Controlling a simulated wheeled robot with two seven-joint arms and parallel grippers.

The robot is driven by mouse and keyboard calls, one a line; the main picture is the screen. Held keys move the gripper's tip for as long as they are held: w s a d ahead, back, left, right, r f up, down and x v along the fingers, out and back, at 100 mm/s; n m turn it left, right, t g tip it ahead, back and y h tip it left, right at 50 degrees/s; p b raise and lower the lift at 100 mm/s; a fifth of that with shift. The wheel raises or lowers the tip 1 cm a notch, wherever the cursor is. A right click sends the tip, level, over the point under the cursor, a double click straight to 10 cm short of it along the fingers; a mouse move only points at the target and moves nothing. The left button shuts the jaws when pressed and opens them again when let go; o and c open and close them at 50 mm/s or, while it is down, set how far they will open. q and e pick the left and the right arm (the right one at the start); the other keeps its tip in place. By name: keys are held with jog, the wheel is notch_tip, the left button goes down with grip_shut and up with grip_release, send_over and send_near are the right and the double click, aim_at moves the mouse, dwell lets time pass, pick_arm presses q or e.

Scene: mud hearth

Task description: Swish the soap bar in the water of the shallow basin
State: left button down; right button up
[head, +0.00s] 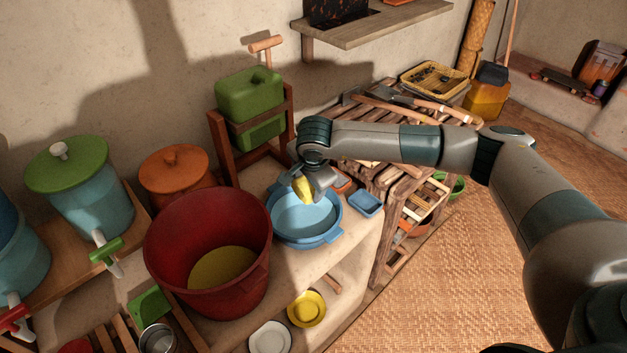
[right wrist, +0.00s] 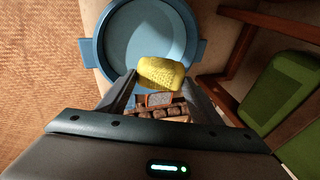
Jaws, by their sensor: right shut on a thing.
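The yellow soap bar (head: 303,188) is held in my right gripper (head: 312,183), which is shut on it. In the right wrist view the soap bar (right wrist: 162,72) sits between the two fingertips, over the near rim of the blue shallow basin (right wrist: 100,68). The pale blue surface inside shows no ripples. I cannot tell whether the soap touches the basin or is above it. My left gripper is not in view.
A large red tub (head: 160,260) stands left of the basin, and a small blue dish (head: 366,204) to its right. A green jerrycan (head: 250,107) in a wooden frame is behind. A slatted wooden rack (head: 385,165) stands at the right. The woven floor mat (head: 440,270) is clear.

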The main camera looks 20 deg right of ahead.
aim_at(309, 191)
jog(key=shift+f, duration=0.15)
